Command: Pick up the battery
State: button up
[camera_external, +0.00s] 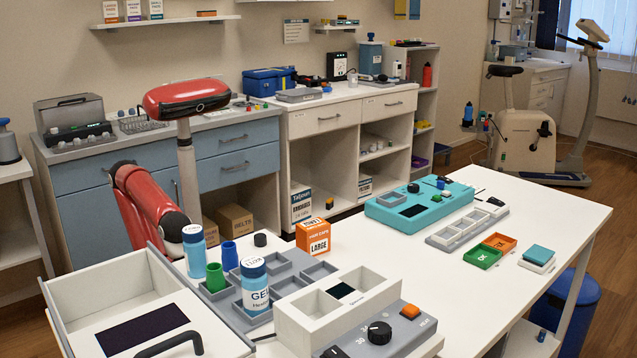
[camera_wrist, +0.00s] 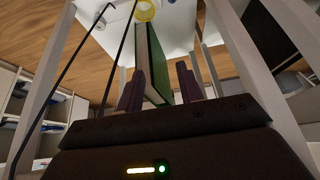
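I cannot make out a battery for certain in either view. A small blue item (camera_external: 541,335) on the white table's lower shelf is too small to identify. My gripper (camera_wrist: 160,88) shows in the wrist view with two dark purple fingers standing apart. A narrow green and white upright thing (camera_wrist: 153,65) appears between or beyond the fingers; I cannot tell its depth or whether the left finger touches it. In the external view my gripper cannot be made out.
The white table (camera_external: 420,270) carries a grey compartment tray (camera_external: 222,297), blue-and-white bottles (camera_external: 254,287), an orange box (camera_external: 313,236), a teal device (camera_external: 420,207) and green and orange trays. An open drawer (camera_external: 67,315) is at lower left. A blue bin (camera_external: 580,310) stands at right.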

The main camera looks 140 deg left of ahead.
jog(key=shift+o, duration=0.2)
jog(key=shift+o, duration=1)
